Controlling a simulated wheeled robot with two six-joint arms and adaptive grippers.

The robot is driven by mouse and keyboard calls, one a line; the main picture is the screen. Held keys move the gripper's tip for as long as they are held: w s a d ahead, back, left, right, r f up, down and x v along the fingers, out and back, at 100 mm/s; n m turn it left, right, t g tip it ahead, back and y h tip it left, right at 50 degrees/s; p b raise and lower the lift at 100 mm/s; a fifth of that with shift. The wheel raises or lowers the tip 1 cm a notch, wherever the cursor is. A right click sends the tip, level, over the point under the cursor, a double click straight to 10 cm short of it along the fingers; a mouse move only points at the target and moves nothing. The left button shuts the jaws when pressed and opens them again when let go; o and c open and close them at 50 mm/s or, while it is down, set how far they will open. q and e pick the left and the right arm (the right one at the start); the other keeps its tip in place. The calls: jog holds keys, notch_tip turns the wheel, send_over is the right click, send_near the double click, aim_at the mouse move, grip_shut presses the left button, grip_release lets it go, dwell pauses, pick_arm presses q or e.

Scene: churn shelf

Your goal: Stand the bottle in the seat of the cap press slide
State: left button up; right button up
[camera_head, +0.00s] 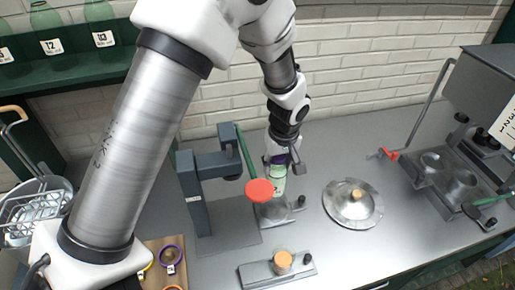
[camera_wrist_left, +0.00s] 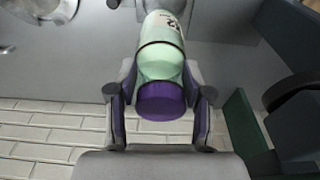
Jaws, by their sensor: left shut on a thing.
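My left gripper (camera_head: 279,160) is shut on a pale green bottle (camera_head: 278,182) with a purple top, near the cap press. The wrist view shows the bottle (camera_wrist_left: 160,62) between both fingers (camera_wrist_left: 160,98), its purple end toward the camera and a numbered label farther along. In the head view the bottle looks roughly upright over a grey slide plate (camera_head: 272,212). I cannot tell whether its base touches the seat. The grey cap press (camera_head: 193,200) stands left of it, with a green lever and a red round knob (camera_head: 259,190). My right gripper is not in view.
A front metal block (camera_head: 255,274) holds an orange-topped piece. A round metal lid (camera_head: 353,204) lies to the right, before a metal machine (camera_head: 462,180) with cups. A wire basket (camera_head: 35,212) is far left. Green bottles stand on the shelf (camera_head: 75,67). A brick wall closes the back.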

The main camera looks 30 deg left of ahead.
aim_at(278, 175)
pick_arm(q)
jog(key=shift+s+f, duration=0.5)
jog(key=shift+s, duration=0.4)
jog(key=f+b, duration=0.1)
jog(key=f, duration=0.1)
jog(key=w+f+b, duration=0.1)
jog(key=shift+d+f+b, duration=0.35)
jog(key=shift+d, duration=0.05)
jog(key=shift+s+a+f, duration=0.2)
jog(key=shift+r, duration=0.1)
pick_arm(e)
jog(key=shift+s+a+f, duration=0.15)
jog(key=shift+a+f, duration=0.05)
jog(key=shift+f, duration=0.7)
pick_arm(q)
jog(key=shift+d, duration=0.15)
jog(key=shift+s+r, duration=0.1)
jog(key=shift+s, duration=0.05)
